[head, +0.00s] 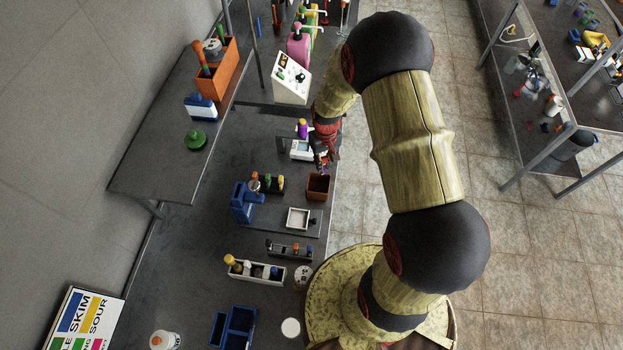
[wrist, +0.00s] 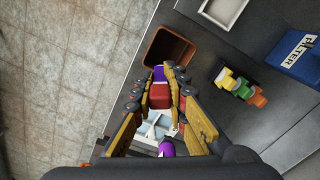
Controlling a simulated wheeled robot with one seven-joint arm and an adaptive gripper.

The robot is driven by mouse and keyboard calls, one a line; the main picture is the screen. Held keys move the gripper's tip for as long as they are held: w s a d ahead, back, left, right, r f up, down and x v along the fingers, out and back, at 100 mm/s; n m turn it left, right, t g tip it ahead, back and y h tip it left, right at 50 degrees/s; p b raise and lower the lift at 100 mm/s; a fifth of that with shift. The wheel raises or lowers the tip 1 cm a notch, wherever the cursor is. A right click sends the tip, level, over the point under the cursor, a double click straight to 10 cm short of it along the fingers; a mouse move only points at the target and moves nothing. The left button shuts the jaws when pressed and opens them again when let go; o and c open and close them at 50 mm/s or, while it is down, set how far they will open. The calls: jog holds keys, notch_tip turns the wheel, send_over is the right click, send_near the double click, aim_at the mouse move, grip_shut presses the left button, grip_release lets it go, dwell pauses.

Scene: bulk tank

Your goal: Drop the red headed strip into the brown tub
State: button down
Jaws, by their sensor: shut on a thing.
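The brown tub (head: 318,187) stands at the right edge of the bench in the head view. In the wrist view the brown tub (wrist: 150,52) lies just beyond my fingertips, with its open mouth facing the camera and no contents visible. My gripper (wrist: 160,84) is shut on the red headed strip (wrist: 159,97), whose red part shows between the fingers with a purple part beyond it. The rest of the strip is hidden by the fingers. In the head view my gripper (head: 323,160) is just behind the tub, and the strip is too small to make out clearly.
A white shallow tray (head: 298,218) and a blue filter stand (head: 242,202) are near the tub. A white device (head: 301,150) with a purple-topped item (head: 302,129) is beside my gripper. Tiled floor lies right of the bench.

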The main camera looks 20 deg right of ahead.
aim_at(325, 159)
jog(key=shift+s+f, duration=0.25)
jog(key=shift+f, duration=0.2)
jog(key=shift+w+f+b, duration=0.1)
jog(key=shift+f+b, duration=1.5)
jog(key=shift+f, duration=0.95)
jog(key=shift+r, duration=0.1)
jog(key=c, duration=1.7)
grip_release()
notch_tip(325, 159, up, 12)
